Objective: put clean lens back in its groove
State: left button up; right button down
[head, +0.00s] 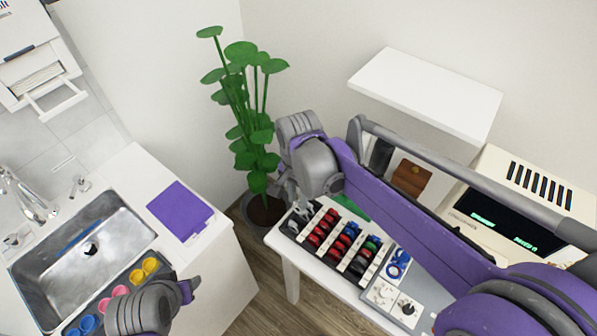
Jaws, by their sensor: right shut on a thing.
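The lens case (316,248) lies on the white table, with rows of red, blue, green and black-rimmed lenses (348,235) standing in its grooves. My right gripper (287,194) is at the case's far left end, pointing down over or beside it. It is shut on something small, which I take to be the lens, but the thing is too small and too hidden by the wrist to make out. Whether it touches a groove I cannot tell.
A sink (75,255) and a purple cloth or mat (180,210) are on the left counter. Pink, yellow and blue cups (143,270) stand near my left wrist. A potted plant (255,150) stands behind the table. A cream machine (530,190) and a wall shelf (425,90) are at right.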

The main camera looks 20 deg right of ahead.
aim_at(298, 213)
jog(key=shift+w, duration=0.2)
jog(key=shift+d+f, duration=0.1)
jog(key=shift+s+f+b, duration=0.25)
jog(key=shift+f+b, duration=0.35)
jog(key=shift+f, duration=0.25)
jog(key=shift+f+b, duration=0.95)
jog(key=shift+f, duration=0.55)
jog(key=shift+w+r, duration=0.15)
jog(key=shift+f+b, duration=0.8)
jog(key=shift+f, duration=0.6)
jog(key=shift+f, duration=0.15)
